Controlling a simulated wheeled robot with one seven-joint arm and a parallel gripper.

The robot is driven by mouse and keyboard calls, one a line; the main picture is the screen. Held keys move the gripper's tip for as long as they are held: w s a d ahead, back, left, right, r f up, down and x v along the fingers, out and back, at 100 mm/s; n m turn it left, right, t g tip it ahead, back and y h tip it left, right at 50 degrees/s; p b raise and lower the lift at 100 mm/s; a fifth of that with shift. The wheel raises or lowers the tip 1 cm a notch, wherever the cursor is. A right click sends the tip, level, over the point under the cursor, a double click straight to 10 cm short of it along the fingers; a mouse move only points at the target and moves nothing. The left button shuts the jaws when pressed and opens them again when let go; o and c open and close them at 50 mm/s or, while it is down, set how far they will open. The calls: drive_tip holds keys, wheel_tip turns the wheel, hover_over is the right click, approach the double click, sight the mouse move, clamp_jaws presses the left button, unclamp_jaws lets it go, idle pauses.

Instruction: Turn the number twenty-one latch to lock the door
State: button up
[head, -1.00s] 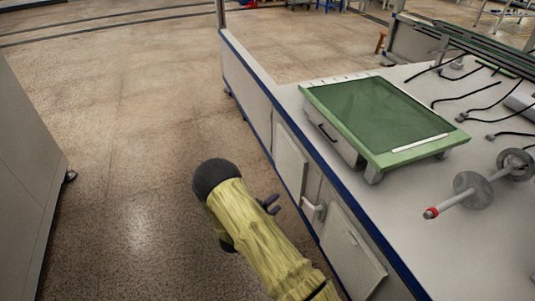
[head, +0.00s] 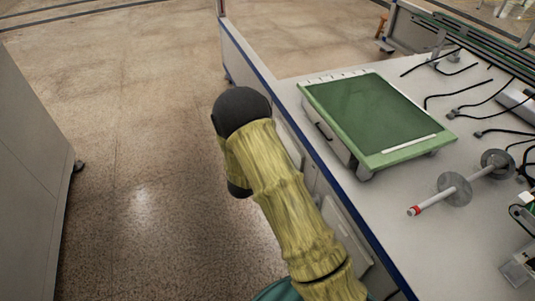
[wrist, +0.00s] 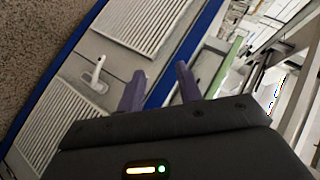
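A white lever latch (wrist: 97,72) stands out from the grey cabinet front in the wrist view, between two louvred door panels, the upper one (wrist: 150,22) and the lower one (wrist: 58,122). No number can be read on it. My gripper (wrist: 160,82) has two dark purple fingers, spread apart with nothing between them. In the picture the latch is to the left of the fingers, and they do not touch it. In the head view my arm hides the latch and my gripper, and only parts of the cabinet doors (head: 347,232) show.
A bench (head: 385,215) with a blue edge runs along the right above the cabinet. It carries a green-framed panel (head: 375,112), a rod with discs (head: 455,189) and black cables. A grey cabinet (head: 30,170) stands at the left. The floor (head: 140,150) between them is clear.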

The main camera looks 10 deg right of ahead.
drive_tip(key=r, duration=0.1)
drive_tip(key=r+n+y+p, duration=0.1)
drive_tip(key=r, duration=0.1)
drive_tip(key=shift+s+a, duration=0.15)
drive_tip(key=shift+a, duration=0.05)
drive_tip(key=c, duration=0.5)
drive_tip(key=shift+r+n, duration=0.3)
drive_tip(key=shift+r, duration=0.1)
clamp_jaws()
drive_tip(key=s+r+n+g+y, duration=0.3)
drive_tip(key=s+r+n+y, duration=0.3)
drive_tip(key=s+r+n, duration=0.35)
drive_tip(key=s+d+r+n+g, duration=0.2)
drive_tip(key=s+n, duration=0.2)
drive_tip(key=s, duration=0.4)
drive_tip(key=s+d+r+n+g, duration=0.1)
drive_tip(key=s+r+n+g, duration=0.1)
drive_tip(key=s, duration=0.6)
drive_tip(key=shift+s+d+r+n, duration=0.2)
drive_tip(key=shift+d+r+n, duration=0.25)
drive_tip(key=shift+n, duration=0.7)
